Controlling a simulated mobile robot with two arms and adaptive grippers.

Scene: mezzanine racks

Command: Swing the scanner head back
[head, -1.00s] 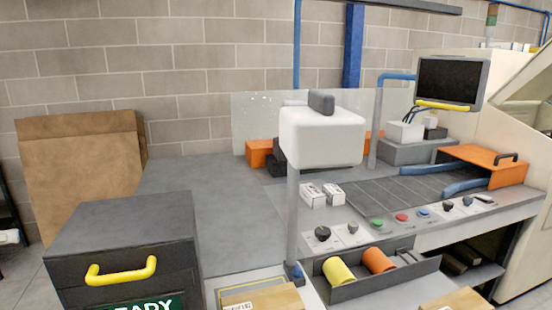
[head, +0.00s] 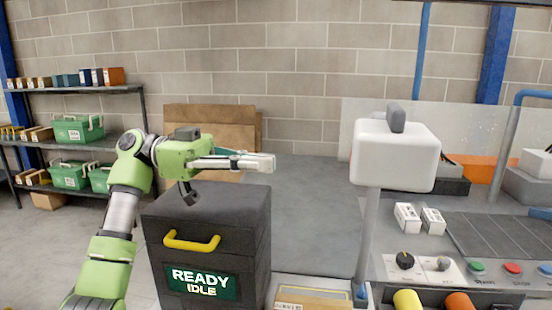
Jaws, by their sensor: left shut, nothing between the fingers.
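The scanner head (head: 394,157) is a white rounded box with a dark grey block (head: 396,118) on top. It sits on a grey upright post (head: 366,235) at the left part of the workbench. My left gripper (head: 268,163) is shut and empty. It points right, above the dark cabinet and to the left of the scanner head, with a clear gap between them in the picture. My right gripper is not in view.
A dark cabinet (head: 207,205) with a yellow handle (head: 192,241) and a READY IDLE sign (head: 202,282) stands below my left arm. White small boxes (head: 408,218), knobs and buttons lie right of the post. A shelf (head: 75,145) with green bins stands at the far left.

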